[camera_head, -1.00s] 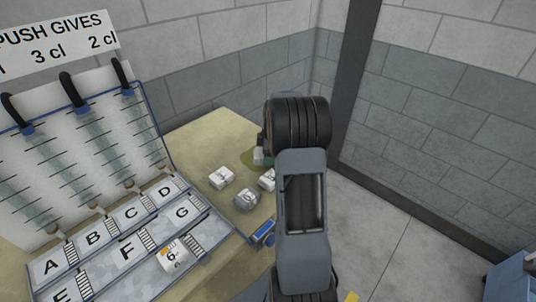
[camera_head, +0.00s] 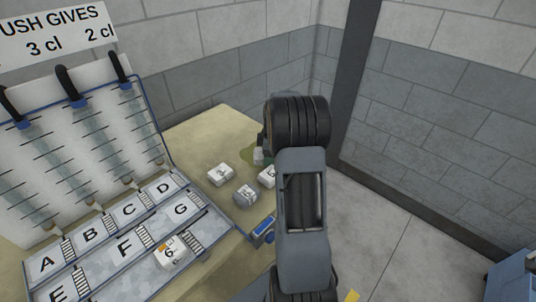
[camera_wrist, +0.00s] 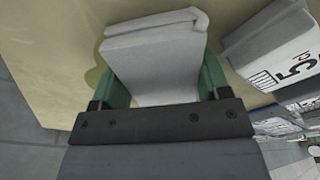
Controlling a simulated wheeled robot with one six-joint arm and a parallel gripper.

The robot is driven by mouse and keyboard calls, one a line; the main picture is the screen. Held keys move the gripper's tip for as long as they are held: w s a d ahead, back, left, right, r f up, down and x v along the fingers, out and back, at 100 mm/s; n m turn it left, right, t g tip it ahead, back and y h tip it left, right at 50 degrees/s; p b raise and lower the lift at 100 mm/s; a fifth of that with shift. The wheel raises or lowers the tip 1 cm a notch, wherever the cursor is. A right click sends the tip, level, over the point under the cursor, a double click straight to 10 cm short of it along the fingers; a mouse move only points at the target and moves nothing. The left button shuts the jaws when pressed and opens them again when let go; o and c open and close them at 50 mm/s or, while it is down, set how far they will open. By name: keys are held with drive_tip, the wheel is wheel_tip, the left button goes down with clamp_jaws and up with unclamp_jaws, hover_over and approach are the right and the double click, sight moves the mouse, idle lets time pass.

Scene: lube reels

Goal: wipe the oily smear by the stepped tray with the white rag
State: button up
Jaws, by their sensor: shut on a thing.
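The stepped tray (camera_head: 207,226) has lettered plates and stands at the left of the bench. The oily smear (camera_head: 249,153) is a greenish patch on the bench beyond the tray, partly hidden by my arm. It also shows in the wrist view (camera_wrist: 92,80) at the left of the rag. My gripper (camera_wrist: 155,82) has green fingers and is shut on the folded white rag (camera_wrist: 155,50). In the head view the rag (camera_head: 258,157) shows only as a small pale piece beside my arm, over or at the smear. I cannot tell whether it touches the bench.
Several white containers (camera_head: 220,174) stand on the bench close to the smear; one marked 5 (camera_wrist: 275,50) is just right of the gripper in the wrist view. Another (camera_head: 171,251) sits on the tray. A blue item (camera_head: 263,229) lies at the bench edge. Grey walls stand behind.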

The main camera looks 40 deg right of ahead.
sight(251, 148)
drive_tip(key=shift+w+a+r+p, duration=0.1)
drive_tip(key=shift+w+a+p, duration=0.1)
drive_tip(key=shift+w, duration=0.55)
drive_tip(key=shift+w+a+p, duration=0.1)
drive_tip(key=shift+w+p, duration=0.05)
drive_tip(key=shift+w, duration=0.55)
drive_tip(key=shift+w+a, duration=0.15)
drive_tip(key=shift+w, duration=0.55)
drive_tip(key=shift+w+a, duration=0.1)
drive_tip(key=shift+w, duration=0.6)
drive_tip(key=shift+w+a+p, duration=0.15)
drive_tip(key=shift+w+p, duration=0.2)
drive_tip(key=shift+w, duration=0.4)
drive_tip(key=shift+w+a+p, duration=0.1)
drive_tip(key=shift+w+p, duration=0.2)
drive_tip(key=shift+w, duration=0.4)
drive_tip(key=shift+w+f, duration=0.1)
drive_tip(key=shift+f, duration=0.15)
drive_tip(key=shift+s+d+r+b, duration=0.15)
drive_tip(key=shift+s+b, duration=0.3)
drive_tip(key=shift+s, duration=0.55)
drive_tip(key=shift+s+d+b, duration=0.2)
drive_tip(key=shift+s+b, duration=0.2)
drive_tip(key=shift+s, duration=0.6)
drive_tip(key=shift+s+d+r+b, duration=0.15)
drive_tip(key=shift+s+b, duration=0.3)
drive_tip(key=shift+s, duration=0.55)
drive_tip(key=shift+s+f, duration=0.1)
